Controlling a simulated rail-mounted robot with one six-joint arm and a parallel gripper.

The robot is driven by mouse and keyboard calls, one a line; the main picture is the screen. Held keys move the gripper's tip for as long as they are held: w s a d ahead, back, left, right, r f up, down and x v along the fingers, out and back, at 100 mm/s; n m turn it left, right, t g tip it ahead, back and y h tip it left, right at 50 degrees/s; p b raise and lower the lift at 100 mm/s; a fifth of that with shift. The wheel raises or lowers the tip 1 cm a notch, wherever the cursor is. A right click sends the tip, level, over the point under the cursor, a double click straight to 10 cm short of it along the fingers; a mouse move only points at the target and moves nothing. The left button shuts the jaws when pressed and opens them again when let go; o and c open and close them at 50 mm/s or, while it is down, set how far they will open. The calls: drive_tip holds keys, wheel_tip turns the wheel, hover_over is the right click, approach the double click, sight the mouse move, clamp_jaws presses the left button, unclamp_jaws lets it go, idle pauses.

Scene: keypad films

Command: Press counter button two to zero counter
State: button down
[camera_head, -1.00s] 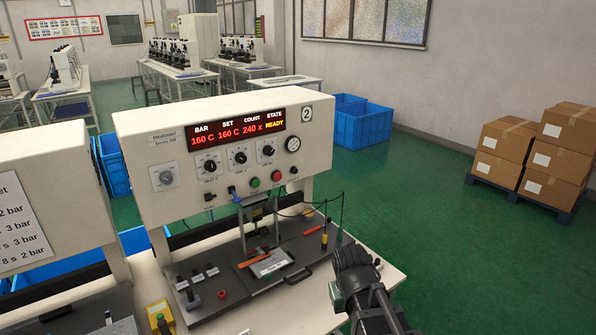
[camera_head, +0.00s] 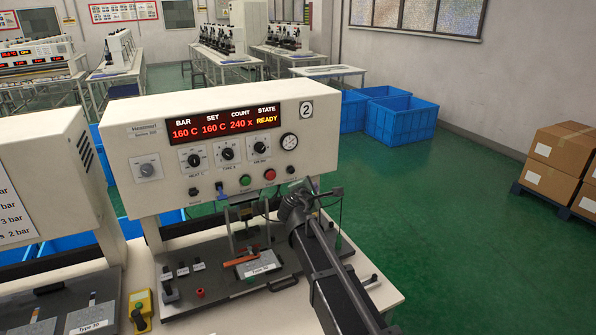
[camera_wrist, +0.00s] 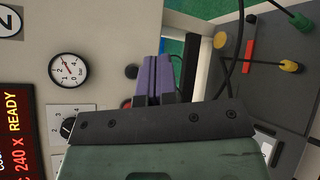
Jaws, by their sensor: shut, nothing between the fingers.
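Machine two (camera_head: 318,130) is a cream press console with a "2" plate. Its lit display (camera_head: 224,123) reads 160 C, 160 C, 240 x, READY; it also shows sideways in the wrist view (camera_wrist: 17,135). I cannot read which is the counter button. My gripper (camera_head: 292,190) is in front of the panel's lower right. Its purple fingers (camera_wrist: 152,62) are shut and empty, near the black button; contact cannot be told.
A gauge (camera_head: 289,141) and several knobs sit on the panel. Below are a work bed with a grey plate (camera_head: 259,264), a red-handled tool, and cables at right. A neighbouring console (camera_head: 45,170) stands at left.

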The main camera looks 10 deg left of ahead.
sight(292, 171)
drive_tip(key=shift+s+a, duration=0.15)
drive_tip(key=shift+a, duration=0.05)
drive_tip(key=w+a, duration=0.4)
drive_tip(key=w, duration=0.3)
drive_tip(key=shift+w+a, duration=0.25)
idle(2.0)
drive_tip(key=shift+w+a, duration=0.2)
drive_tip(key=shift+w, duration=0.15)
drive_tip(key=shift+w+a, duration=0.25)
drive_tip(key=shift+w, duration=0.15)
idle(0.6)
idle(0.3)
drive_tip(key=shift+s+d, duration=0.45)
drive_tip(key=shift+s, duration=0.3)
